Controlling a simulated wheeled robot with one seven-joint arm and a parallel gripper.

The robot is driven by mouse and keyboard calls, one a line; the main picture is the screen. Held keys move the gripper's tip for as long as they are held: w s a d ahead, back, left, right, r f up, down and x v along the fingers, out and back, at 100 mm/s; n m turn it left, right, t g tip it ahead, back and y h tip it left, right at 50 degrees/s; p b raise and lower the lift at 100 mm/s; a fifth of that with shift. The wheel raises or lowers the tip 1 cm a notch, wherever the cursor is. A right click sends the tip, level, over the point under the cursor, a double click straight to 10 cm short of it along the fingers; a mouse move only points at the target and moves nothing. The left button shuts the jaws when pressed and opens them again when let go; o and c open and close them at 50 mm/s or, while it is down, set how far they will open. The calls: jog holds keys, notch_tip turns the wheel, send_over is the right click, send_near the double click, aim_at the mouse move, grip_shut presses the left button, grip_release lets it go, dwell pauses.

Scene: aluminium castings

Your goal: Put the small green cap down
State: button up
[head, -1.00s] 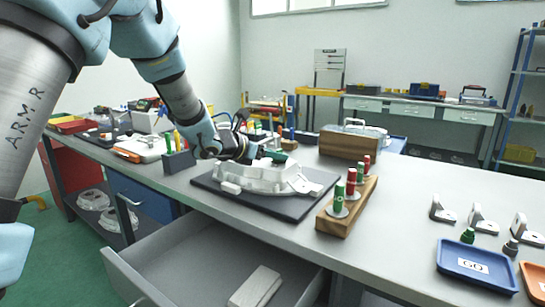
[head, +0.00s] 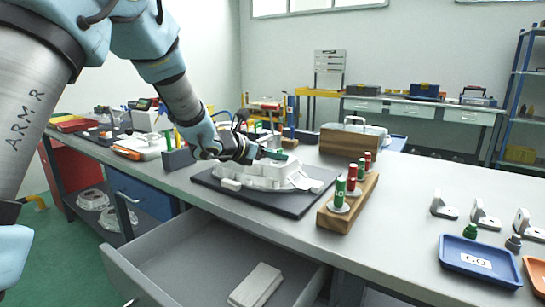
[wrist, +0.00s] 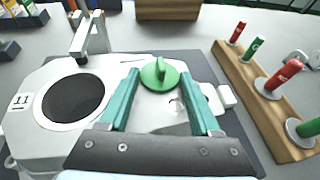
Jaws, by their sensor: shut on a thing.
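The small green cap (wrist: 160,76), a round disc with an upright fin, is between the fingertips of my gripper (wrist: 159,78) in the wrist view. My gripper is shut on it, one teal finger at each side. In the head view my gripper (head: 272,153) is over the pale aluminium casting (head: 262,176), which lies on a dark mat (head: 305,206). The casting also shows under the fingers in the wrist view (wrist: 45,125). The cap is too small to make out in the head view, and I cannot tell whether it touches the casting.
A wooden rack (head: 330,216) with red and green plugs stands right of the mat. A blue tray (head: 480,284) marked GO, an orange tray (head: 535,280) and several small brackets are at the right. A drawer (head: 190,255) hangs open below. The bench between rack and brackets is clear.

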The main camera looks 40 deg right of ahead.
jog(key=shift+a+f, duration=0.15)
jog(key=shift+f, duration=0.55)
jog(key=o, duration=1.3)
jog(key=shift+s+f, duration=0.15)
jog(key=shift+r+p, duration=0.7)
jog(key=shift+p, duration=0.25)
jog(key=b+v, duration=0.2)
jog(key=v, duration=1)
jog(key=shift+r, duration=0.4)
jog(key=shift+w, duration=0.2)
